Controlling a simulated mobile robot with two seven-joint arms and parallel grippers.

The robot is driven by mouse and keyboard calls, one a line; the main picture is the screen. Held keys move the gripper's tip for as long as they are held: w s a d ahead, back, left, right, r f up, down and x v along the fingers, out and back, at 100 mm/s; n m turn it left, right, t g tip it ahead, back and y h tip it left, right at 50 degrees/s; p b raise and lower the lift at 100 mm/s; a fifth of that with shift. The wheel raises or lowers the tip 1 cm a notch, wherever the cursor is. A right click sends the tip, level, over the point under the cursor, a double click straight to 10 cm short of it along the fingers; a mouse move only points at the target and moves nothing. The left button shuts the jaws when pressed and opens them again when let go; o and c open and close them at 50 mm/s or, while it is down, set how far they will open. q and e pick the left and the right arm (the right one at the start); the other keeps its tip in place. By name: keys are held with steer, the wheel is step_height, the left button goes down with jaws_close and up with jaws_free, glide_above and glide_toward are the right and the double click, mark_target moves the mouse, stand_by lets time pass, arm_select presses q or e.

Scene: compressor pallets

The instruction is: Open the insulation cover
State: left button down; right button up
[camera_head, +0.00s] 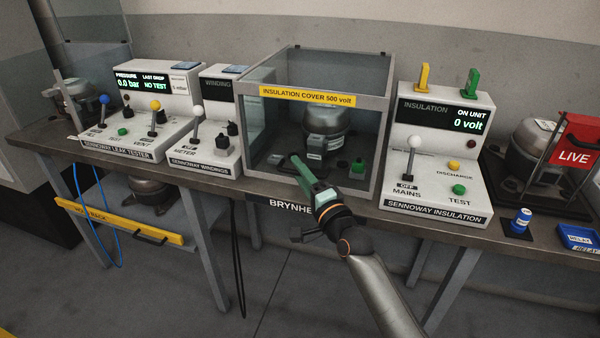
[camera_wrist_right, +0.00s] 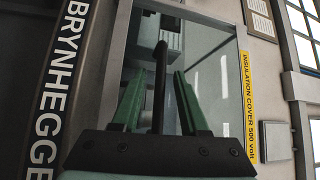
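The insulation cover (camera_head: 307,97) is a clear box with a grey frame and a yellow "INSULATION COVER 500 volt" label. It stands down on the bench around a dark compressor (camera_head: 325,122). Its label also shows in the right wrist view (camera_wrist_right: 250,105). My right gripper (camera_head: 300,168) is in front of the cover's lower front pane. In the right wrist view its green fingers (camera_wrist_right: 160,90) are apart, with a black bar-shaped handle (camera_wrist_right: 160,70) between them. A gap shows on each side of the bar; contact cannot be seen. My left gripper is out of view.
On the bench (camera_head: 355,198), the insulation tester (camera_head: 437,160) stands close to the right of the cover and the windings tester (camera_head: 208,130) close to the left. A red LIVE sign (camera_head: 575,142) and a blue relay tray (camera_head: 578,238) are at the far right.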

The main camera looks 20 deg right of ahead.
jaws_close()
stand_by(1.3)
